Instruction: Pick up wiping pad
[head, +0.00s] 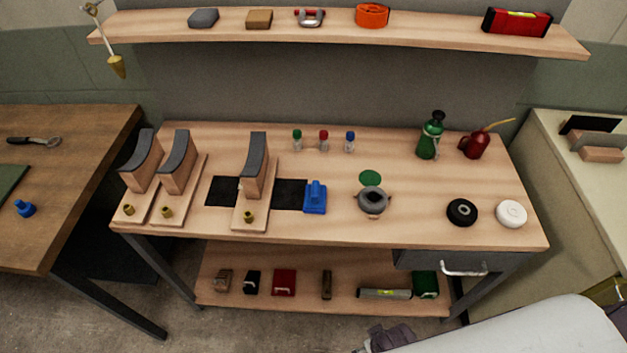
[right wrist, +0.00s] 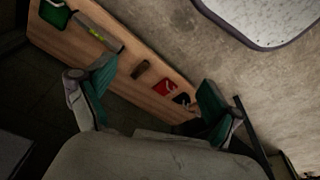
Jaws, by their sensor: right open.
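No item is clearly identifiable as the wiping pad. Possible ones are a grey block (head: 203,18) and a tan block (head: 259,19) on the upper shelf, and a white round piece (head: 511,213) at the bench's right end. My right gripper (right wrist: 150,88) is open and empty in the right wrist view, its green-padded fingers spread with the lower shelf beyond them. In the head view, part of my right arm shows at the bottom right. My left gripper is not in view.
The wooden bench (head: 420,205) holds curved-top blocks, small bottles, a blue tool (head: 315,197), a grey round part (head: 372,200), a green bottle (head: 428,138), a red oil can (head: 475,145) and a black disc (head: 462,212). The lower shelf (head: 305,303) carries several small items.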

